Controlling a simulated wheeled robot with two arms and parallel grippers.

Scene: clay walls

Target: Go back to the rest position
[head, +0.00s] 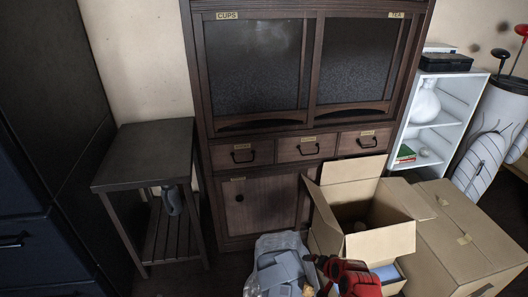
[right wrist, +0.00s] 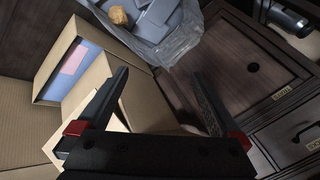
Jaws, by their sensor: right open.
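My right gripper (head: 345,274), red and black, shows at the bottom of the head view, low in front of the open cardboard box (head: 381,240). In the right wrist view its two dark fingers (right wrist: 160,75) stand wide apart with nothing held between them. Beyond the fingertips are a translucent bag (right wrist: 185,52) with grey pieces and a dark wooden cabinet front (right wrist: 228,50). My left gripper is in neither view.
The tall wooden cabinet (head: 262,147) stands behind, with a small dark side table (head: 150,150) at its left. The bag (head: 262,248) lies left of the open box. A closed carton (head: 460,235) and a white shelf (head: 440,120) are at the right.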

